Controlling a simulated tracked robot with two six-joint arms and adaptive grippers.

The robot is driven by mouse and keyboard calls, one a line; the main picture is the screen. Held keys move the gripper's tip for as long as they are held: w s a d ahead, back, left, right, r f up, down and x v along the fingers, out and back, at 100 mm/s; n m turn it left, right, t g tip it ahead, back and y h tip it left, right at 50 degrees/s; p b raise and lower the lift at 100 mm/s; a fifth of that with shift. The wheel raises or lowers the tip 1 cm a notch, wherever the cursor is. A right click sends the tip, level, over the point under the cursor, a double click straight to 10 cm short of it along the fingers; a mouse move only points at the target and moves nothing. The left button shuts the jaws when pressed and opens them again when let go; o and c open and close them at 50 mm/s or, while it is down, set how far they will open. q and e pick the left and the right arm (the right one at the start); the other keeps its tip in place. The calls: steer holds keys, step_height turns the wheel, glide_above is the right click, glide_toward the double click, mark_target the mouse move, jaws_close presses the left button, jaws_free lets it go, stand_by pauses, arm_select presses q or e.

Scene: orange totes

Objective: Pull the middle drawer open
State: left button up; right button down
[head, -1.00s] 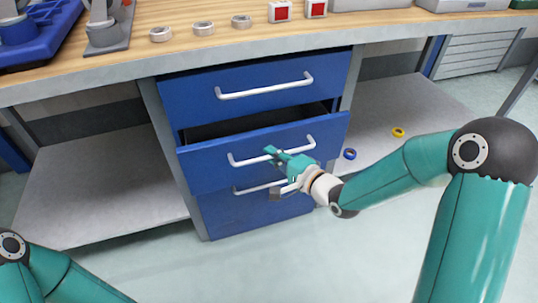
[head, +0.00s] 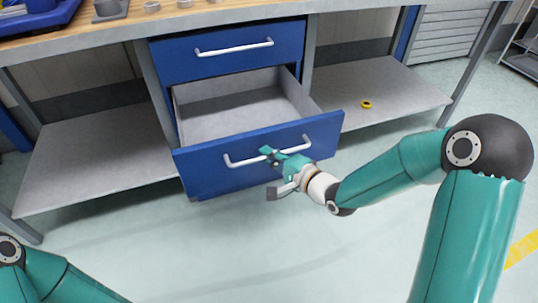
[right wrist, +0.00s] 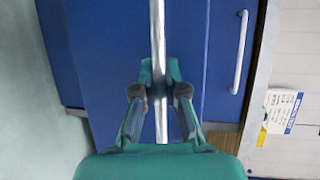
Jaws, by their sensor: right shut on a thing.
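The middle drawer stands far out of the cabinet, and its grey interior (head: 235,105) looks empty. Its blue front (head: 205,175) carries a pale bar handle (head: 240,161). My right gripper (head: 277,158) is shut on this handle. In the right wrist view the handle (right wrist: 158,35) runs between the fingers of the gripper (right wrist: 160,75). The top drawer (head: 175,58) above is closed, and its handle (right wrist: 240,55) shows in the wrist view. The bottom drawer is hidden behind the middle drawer's front. Only a link of my left arm shows at lower left; its gripper is out of view.
The workbench top (head: 120,22) runs above the cabinet. Grey lower shelves stand on the left (head: 100,150) and right (head: 400,92); a yellow ring (head: 366,105) lies on the right one. The floor (head: 220,245) in front of the drawer is clear.

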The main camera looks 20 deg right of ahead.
steer(key=shift+s+f, duration=0.2)
steer(key=shift+f, duration=0.05)
steer(key=c, duration=1.3)
jaws_free()
steer(key=shift+o, duration=0.5)
steer(key=shift+w+r, duration=0.1)
steer(key=v, duration=0.7)
steer(key=shift+s+d, duration=0.15)
steer(key=shift+s, duration=0.05)
